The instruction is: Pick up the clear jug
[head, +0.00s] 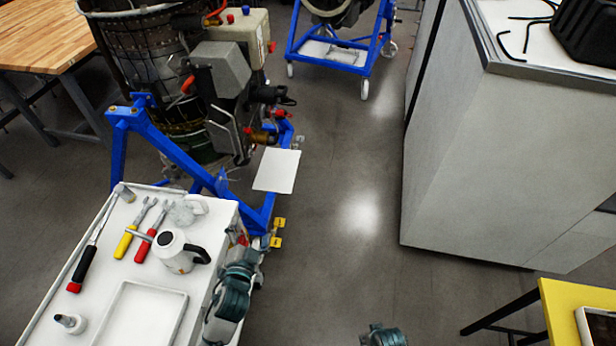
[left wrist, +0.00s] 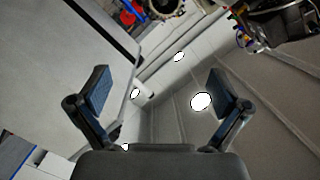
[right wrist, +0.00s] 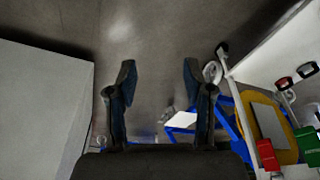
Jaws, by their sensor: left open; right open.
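The clear jug (head: 187,210) stands on the white cart top (head: 105,250), near its far right corner. It looks see-through with a pale handle on its right side. A white jug with a black handle (head: 175,252) stands just in front of it. My left gripper (head: 237,284) is beside the cart's right edge, to the right of and nearer than the clear jug, apart from it. In the left wrist view its fingers (left wrist: 158,92) are spread and empty, facing the ceiling lights. My right gripper's fingers (right wrist: 158,84) are open and empty over the floor. Neither wrist view clearly shows the jug.
Hand tools with red and yellow handles (head: 133,229) lie left of the jugs. An empty white tray (head: 143,313) is at the cart's near side. A blue turbine stand (head: 170,150) is behind the cart. A grey cabinet (head: 470,150) is at right; floor between is clear.

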